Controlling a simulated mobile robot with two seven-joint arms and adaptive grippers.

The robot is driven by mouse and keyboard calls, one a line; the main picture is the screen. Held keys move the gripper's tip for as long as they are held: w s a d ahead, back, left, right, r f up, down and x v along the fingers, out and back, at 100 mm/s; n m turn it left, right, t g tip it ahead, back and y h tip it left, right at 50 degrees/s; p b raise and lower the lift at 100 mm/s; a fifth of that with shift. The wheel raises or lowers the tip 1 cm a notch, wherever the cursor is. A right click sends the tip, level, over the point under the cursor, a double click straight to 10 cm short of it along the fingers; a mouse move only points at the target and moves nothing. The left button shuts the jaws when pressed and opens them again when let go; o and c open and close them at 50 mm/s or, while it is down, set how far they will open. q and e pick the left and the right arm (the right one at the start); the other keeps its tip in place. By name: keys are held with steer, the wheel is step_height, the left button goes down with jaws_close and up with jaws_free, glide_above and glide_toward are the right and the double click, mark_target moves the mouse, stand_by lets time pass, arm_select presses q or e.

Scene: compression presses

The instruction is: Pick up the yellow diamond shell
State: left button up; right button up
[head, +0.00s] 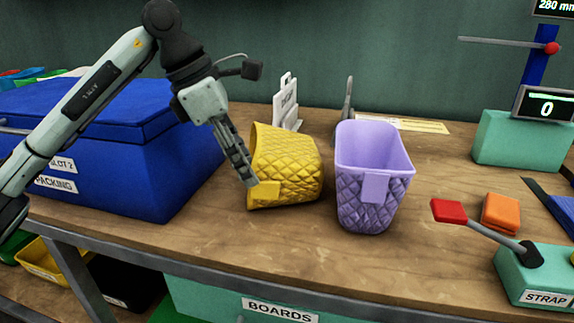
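The yellow diamond shell (290,165), a quilted basket-like piece, lies tipped on its side on the wooden bench, with a plain yellow tab (265,190) at its lower left. My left gripper (250,180) reaches down from the upper left. Its fingers overlap the shell's left edge, with the tips beside the tab. I see the fingers edge-on, so I cannot tell whether they are open or shut, or whether they touch the shell. My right gripper is not in view.
A purple quilted shell (368,205) stands upright just right of the yellow one. A blue packing box (125,165) stands close on the left. A white sign (287,105) is behind. A red-handled strap lever (450,211) and orange block (501,212) are at right. The front bench strip is clear.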

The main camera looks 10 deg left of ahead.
mark_target(262, 198)
arm_select(q)
steer(key=x, duration=0.7)
steer(key=shift+d, duration=0.1)
